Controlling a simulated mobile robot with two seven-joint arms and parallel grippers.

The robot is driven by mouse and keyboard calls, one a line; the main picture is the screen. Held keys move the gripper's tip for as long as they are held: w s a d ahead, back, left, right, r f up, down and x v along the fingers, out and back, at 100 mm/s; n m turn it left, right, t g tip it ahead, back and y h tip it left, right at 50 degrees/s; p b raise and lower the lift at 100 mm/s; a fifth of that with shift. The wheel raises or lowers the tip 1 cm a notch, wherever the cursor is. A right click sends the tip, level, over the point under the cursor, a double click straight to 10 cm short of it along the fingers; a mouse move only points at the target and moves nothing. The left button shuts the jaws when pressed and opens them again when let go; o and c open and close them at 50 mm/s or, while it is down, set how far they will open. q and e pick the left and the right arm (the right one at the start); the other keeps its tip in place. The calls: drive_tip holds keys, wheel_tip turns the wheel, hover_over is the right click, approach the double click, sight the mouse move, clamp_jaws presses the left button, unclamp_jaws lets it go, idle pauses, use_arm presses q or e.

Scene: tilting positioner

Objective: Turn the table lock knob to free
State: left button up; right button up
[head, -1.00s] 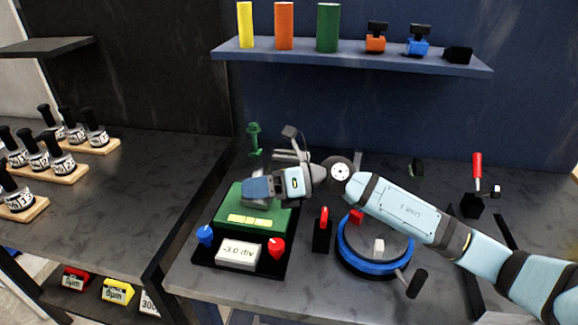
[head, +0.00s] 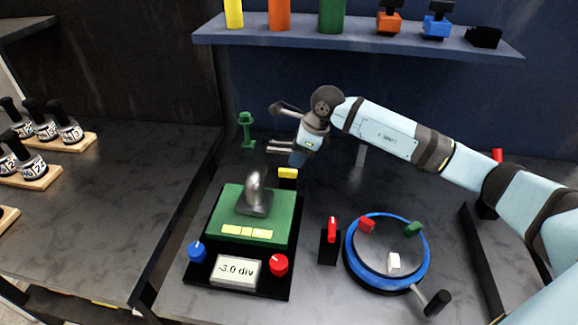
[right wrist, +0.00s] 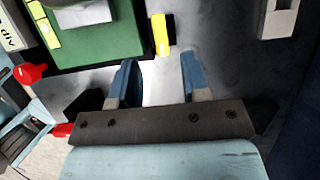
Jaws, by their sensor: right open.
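A red-handled knob on a black block (head: 331,230) stands between the green tilting positioner (head: 222,232) and the blue-ringed round table (head: 352,268). A red knob (head: 279,264) and a blue knob (head: 198,252) sit at the positioner's front corners, beside a "-3.0 div" display (head: 236,272). No label shows which is the lock knob. My left gripper is out of view.
The round table carries red, green and white blocks and a black-handled crank (head: 437,303). A grey metal piece (head: 256,195) stands on the positioner. A shelf (head: 350,42) hangs behind. A green post (head: 247,130) stands at the back left.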

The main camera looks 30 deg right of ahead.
sight(288, 170)
drive_tip(key=x, duration=0.6)
drive_tip(key=shift+w, duration=0.1)
drive_tip(key=shift+c, duration=0.4)
clamp_jaws()
